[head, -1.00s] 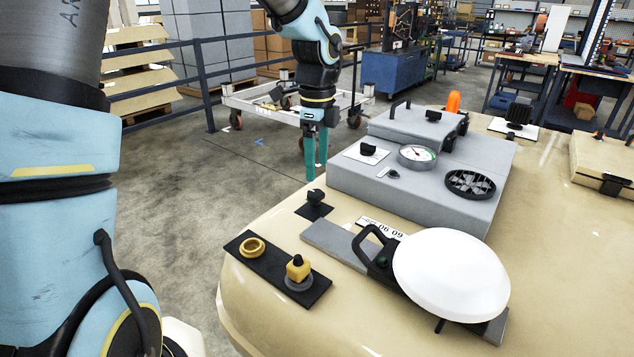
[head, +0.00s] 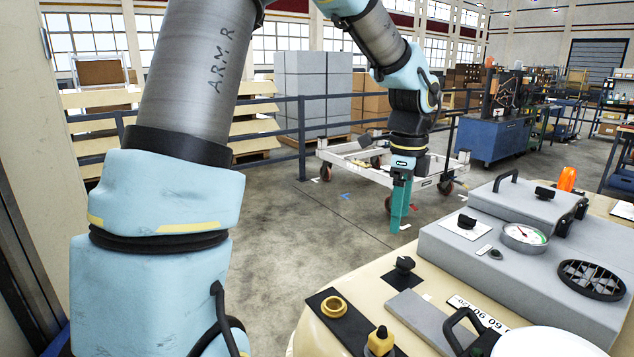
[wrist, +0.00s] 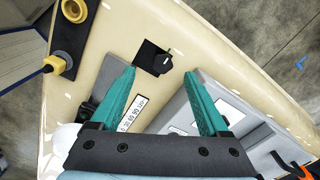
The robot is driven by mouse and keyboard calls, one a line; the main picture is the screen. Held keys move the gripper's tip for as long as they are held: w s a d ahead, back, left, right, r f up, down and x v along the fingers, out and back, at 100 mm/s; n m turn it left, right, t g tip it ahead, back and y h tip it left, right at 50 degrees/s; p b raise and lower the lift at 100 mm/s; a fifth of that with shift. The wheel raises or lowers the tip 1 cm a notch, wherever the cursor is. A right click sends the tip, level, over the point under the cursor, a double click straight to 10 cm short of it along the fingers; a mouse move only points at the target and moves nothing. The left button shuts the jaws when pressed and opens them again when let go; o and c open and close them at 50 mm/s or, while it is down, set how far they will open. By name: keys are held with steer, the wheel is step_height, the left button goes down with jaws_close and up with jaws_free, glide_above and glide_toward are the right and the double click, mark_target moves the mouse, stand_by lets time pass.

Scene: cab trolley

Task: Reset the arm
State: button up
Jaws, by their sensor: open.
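My gripper (head: 399,205) hangs fingers-down at the end of my raised arm, left of the grey raised box in the head view. In the wrist view its two teal fingers (wrist: 167,98) are apart, with nothing between the tips. Past the tips in the wrist view is a black knob on a square black plate (wrist: 156,59) on the cream console. The same knob shows in the head view (head: 404,268). The gripper does not touch anything that I can see.
The cream console (head: 360,290) carries a black plate with a yellow ring (head: 333,307) and yellow knob (head: 380,341), a white dome (head: 545,343) with a black handle, and a grey box (head: 520,275) with a gauge (head: 524,236) and fan. A white trolley (head: 340,160) stands behind on open floor.

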steer(key=s+a+f+n, duration=0.2)
steer(key=a+f+n, duration=0.1)
steer(key=a+n, duration=0.9)
steer(key=s+a+f+n+t, duration=0.1)
steer(key=s+a+f+n, duration=0.1)
steer(key=a+n, duration=0.9)
steer(key=a+f, duration=0.1)
steer(key=a, duration=0.4)
steer(key=shift+s+a+n, duration=0.2)
steer(key=shift+a+n, duration=0.1)
steer(key=shift+n, duration=0.1)
steer(key=shift+o, duration=0.3)
